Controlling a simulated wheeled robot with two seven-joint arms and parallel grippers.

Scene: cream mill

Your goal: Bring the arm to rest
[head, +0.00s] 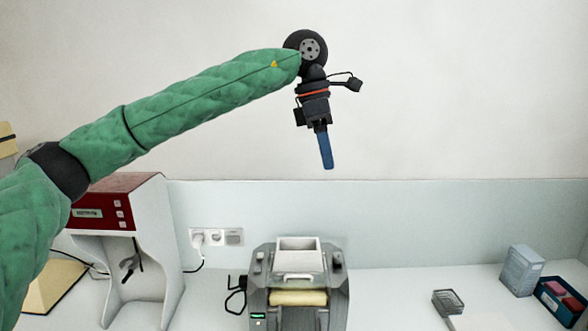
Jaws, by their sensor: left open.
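My left arm, in a green quilted sleeve, reaches in from the left across the upper part of the head view. My left gripper (326,150) hangs from its wrist with blue fingers pointing down. The fingers are seen edge-on, so one covers the other. It is open, and nothing shows between or below the fingers. It hangs in front of the pale wall, above the grey mill, touching nothing. My right gripper is not in this view.
A grey mill (259,292) with a white hopper stands below the gripper. A red and white machine (150,240) stands at left, partly behind my arm.

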